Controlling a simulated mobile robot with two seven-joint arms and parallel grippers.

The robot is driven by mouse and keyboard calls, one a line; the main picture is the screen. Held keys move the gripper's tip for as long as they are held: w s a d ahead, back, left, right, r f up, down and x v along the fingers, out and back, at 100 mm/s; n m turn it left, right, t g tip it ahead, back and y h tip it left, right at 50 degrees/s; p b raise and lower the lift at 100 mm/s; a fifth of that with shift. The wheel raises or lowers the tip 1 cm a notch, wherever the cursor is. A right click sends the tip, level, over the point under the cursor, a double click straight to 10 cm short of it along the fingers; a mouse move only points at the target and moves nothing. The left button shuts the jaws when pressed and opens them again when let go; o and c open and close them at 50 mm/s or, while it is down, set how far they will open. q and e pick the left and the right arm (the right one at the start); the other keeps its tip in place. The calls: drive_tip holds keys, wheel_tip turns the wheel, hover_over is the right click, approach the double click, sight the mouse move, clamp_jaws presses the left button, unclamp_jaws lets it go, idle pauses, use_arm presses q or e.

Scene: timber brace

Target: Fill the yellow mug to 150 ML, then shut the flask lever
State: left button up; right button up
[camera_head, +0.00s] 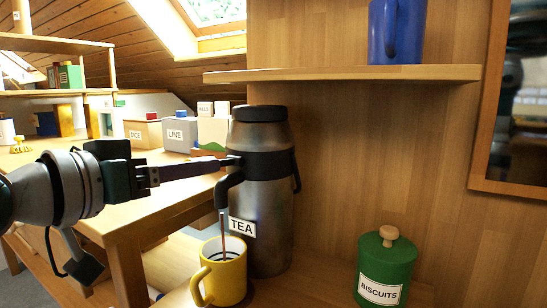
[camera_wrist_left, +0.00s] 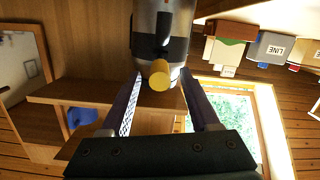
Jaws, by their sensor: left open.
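The steel flask (camera_head: 265,215) with black bands and a TEA label stands on the wooden surface. The yellow mug (camera_head: 225,278) stands upright under its spout (camera_head: 223,190). A thin brown stream (camera_head: 223,236) runs from the spout into the mug. Dark marks show inside the mug; the level cannot be read. My left gripper (camera_head: 232,161) reaches the flask's upper front from the left. In the left wrist view its fingers (camera_wrist_left: 160,82) are open on either side of the round yellow lever end (camera_wrist_left: 159,72), with gaps visible. My right gripper is not in view.
A green BISCUITS tin (camera_head: 386,268) stands to the right of the flask. A shelf (camera_head: 340,74) with a blue mug (camera_head: 396,32) is above. A side table with labelled boxes, including LINE (camera_head: 180,135), is at left. A mirror (camera_head: 515,110) hangs at right.

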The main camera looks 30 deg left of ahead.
use_arm(q)
drive_tip(key=shift+s+a+r+p, duration=0.1)
drive_tip(key=shift+s+r+p, duration=0.1)
drive_tip(key=shift+s, duration=0.95)
drive_tip(key=shift+s+a+r+p, duration=0.1)
drive_tip(key=shift+s+p, duration=0.05)
drive_tip(key=shift+s, duration=0.95)
